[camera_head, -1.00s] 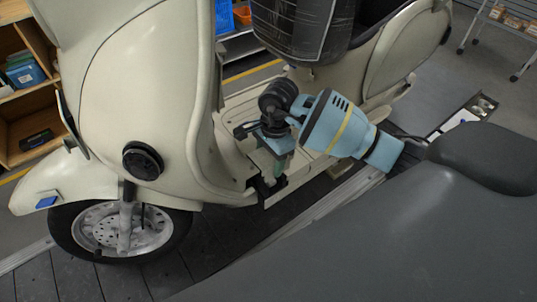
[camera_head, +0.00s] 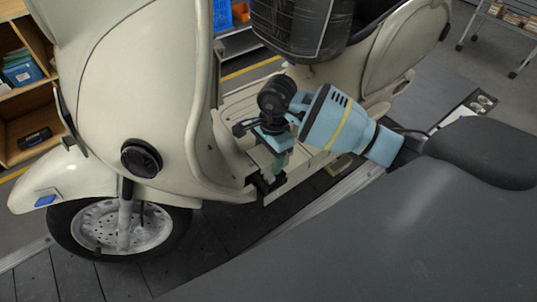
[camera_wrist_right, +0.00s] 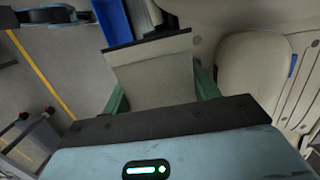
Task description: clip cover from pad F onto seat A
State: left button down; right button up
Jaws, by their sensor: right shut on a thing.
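My right gripper (camera_head: 268,184) reaches in beside the cream scooter's (camera_head: 110,90) footboard (camera_head: 232,110), pointing down. In the right wrist view it is shut on a pale flat panel with a dark far edge, seemingly the cover (camera_wrist_right: 155,78), between green fingers. In the head view the arm and gripper hide most of this panel. A blue piece (camera_head: 45,201) sits on the front fender. I cannot make out which spot is seat A, nor any letter marking pad F. My left gripper is out of view.
The scooter's front wheel (camera_head: 122,228) stands on the dark slat floor (camera_head: 190,245). A dark wrapped bundle (camera_head: 300,28) hangs above the footboard. A wooden shelf (camera_head: 22,115) stands at left. A tray with round items (camera_head: 482,103) lies at right, and a wheeled rack (camera_head: 510,25) stands behind.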

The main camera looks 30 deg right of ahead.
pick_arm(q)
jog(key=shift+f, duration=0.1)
pick_arm(e)
jog(key=shift+f, duration=0.2)
